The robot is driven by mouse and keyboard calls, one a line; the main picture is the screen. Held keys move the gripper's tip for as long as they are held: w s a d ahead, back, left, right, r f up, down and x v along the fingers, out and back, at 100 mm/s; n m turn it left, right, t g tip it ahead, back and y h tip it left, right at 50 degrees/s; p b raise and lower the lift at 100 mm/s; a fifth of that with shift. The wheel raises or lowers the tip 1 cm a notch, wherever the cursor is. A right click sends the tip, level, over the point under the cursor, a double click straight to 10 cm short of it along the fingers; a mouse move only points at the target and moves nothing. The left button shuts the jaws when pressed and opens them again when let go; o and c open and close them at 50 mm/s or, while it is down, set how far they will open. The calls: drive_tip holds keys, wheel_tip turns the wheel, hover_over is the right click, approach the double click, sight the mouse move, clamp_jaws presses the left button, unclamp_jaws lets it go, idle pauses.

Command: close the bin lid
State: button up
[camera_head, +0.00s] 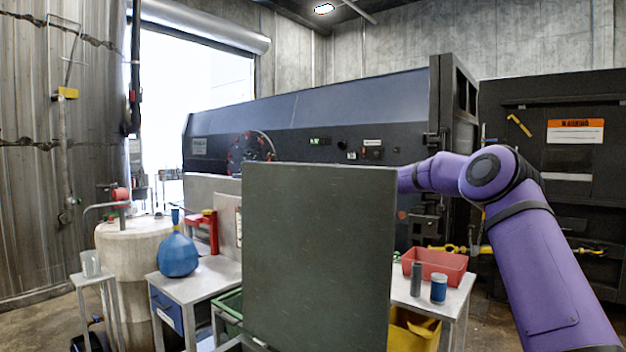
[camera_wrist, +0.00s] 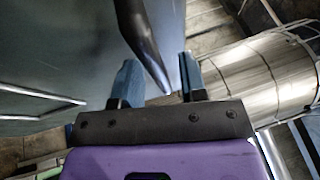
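A large dark grey-green panel (camera_head: 318,255), which looks like the bin lid, stands upright in the middle of the head view. Part of a green bin (camera_head: 230,308) shows low at its left edge. My purple arm reaches in from the right and passes behind the panel, so my gripper is hidden in that view. In the wrist view my gripper (camera_wrist: 157,70) has its two blue fingers apart. A dark bar or edge (camera_wrist: 140,38) runs between the fingers; I cannot tell whether they touch it. A broad blue-grey surface (camera_wrist: 60,50) fills the left.
A table (camera_head: 200,284) on the left holds a blue flask (camera_head: 178,254) and a red tool. A table on the right holds a red tray (camera_head: 436,264) and two small cylinders. A yellow bin (camera_head: 412,330) is below it. The compactor (camera_head: 300,112) spans the back.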

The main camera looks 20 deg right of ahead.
drive_tip(key=shift+s+a, duration=0.1)
drive_tip(key=shift+a, duration=0.15)
